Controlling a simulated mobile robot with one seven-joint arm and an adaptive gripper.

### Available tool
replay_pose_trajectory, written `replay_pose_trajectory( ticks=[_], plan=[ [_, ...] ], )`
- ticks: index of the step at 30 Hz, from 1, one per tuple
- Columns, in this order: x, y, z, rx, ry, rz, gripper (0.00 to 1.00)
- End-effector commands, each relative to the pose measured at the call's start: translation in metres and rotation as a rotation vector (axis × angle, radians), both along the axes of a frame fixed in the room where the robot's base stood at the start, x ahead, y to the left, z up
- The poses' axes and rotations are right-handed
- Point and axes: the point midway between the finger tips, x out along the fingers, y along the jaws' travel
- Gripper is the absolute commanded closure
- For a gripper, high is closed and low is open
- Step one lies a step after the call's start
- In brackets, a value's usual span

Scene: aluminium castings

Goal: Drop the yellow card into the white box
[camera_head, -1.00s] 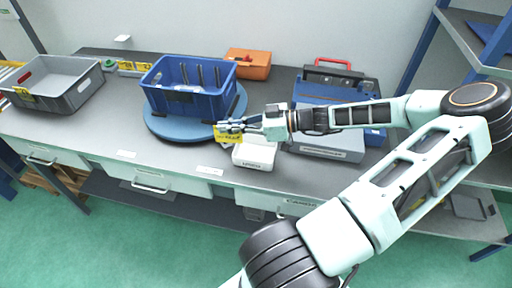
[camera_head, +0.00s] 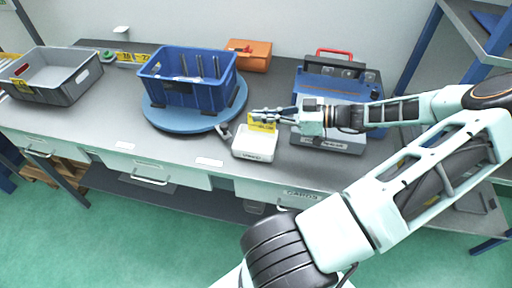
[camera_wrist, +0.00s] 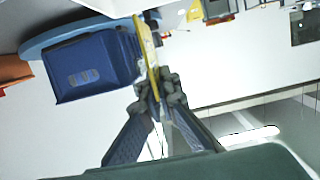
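The yellow card (camera_head: 264,127) is pinched between the fingertips of my gripper (camera_head: 268,116), and its face stands roughly upright. In the wrist view the card (camera_wrist: 146,45) sticks out beyond the closed fingers (camera_wrist: 162,90), seen nearly edge-on. The white box (camera_head: 254,146) stands at the front of the grey bench. In the head view the card and fingertips are over the back part of the box. I cannot tell how high they are above it. The inside of the box is hard to make out.
A blue crate (camera_head: 200,97) stands on a blue turntable (camera_head: 178,120) left of the box. A grey crate (camera_head: 71,93) is at the far left. An orange case (camera_head: 249,54) and a blue toolbox with a red handle (camera_head: 337,67) stand behind.

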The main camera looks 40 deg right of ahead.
Motion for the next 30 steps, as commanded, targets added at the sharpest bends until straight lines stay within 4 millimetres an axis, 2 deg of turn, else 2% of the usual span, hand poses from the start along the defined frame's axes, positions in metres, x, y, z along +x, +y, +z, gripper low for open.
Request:
replay_pose_trajectory(
  ticks=[2,9,16,25,30],
  plan=[
    [0.000,0.000,-0.005,0.000,0.000,0.000,1.00],
    [0.000,0.000,-0.005,-0.001,0.001,0.000,1.00],
    [0.000,0.000,-0.005,-0.001,0.001,0.000,0.75],
    [-0.001,-0.001,-0.005,-0.001,0.001,-0.001,0.75],
    [-0.016,-0.015,-0.001,-0.003,0.000,-0.004,0.75]
  ],
)
